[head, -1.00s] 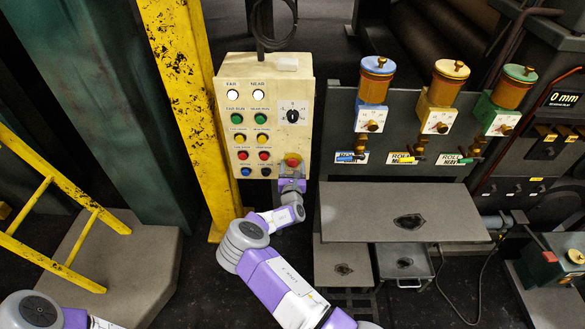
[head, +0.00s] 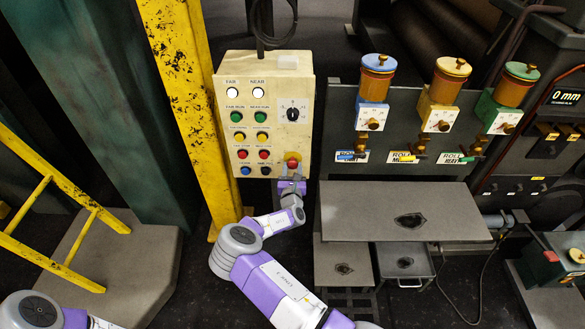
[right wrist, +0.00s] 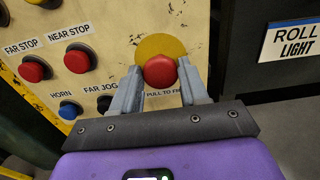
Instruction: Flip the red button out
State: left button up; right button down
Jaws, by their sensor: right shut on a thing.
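The red button (head: 292,158) with a yellow backing disc sits at the lower right of the cream control panel (head: 268,205). In the right wrist view the round red button (right wrist: 160,71) is between the two grey fingers, above the "PULL TO" label. My right gripper (head: 291,170) is shut on the red button from the front; the fingers (right wrist: 160,82) touch its sides. My left arm shows at the lower left of the head view, and its gripper is out of the frame.
The panel also carries a dial (head: 292,113), white lamps and several green, yellow, red and blue buttons. A yellow post (head: 185,90) stands left of the panel. A grey shelf (head: 350,215) and valve units with coloured cups stand to its right.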

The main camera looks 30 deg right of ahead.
jog(key=shift+s+f, duration=0.15)
jog(key=shift+f, duration=0.05)
jog(key=c, duration=0.9)
grip_release()
jog(key=shift+o, duration=1.4)
jog(key=shift+s+a+r, duration=0.1)
jog(key=shift+a+r, duration=0.05)
jog(key=shift+r, duration=0.05)
jog(key=p+v, duration=0.1)
jog(key=v, duration=0.6)
jog(key=shift+s, duration=0.25)
jog(key=shift+a, duration=0.1)
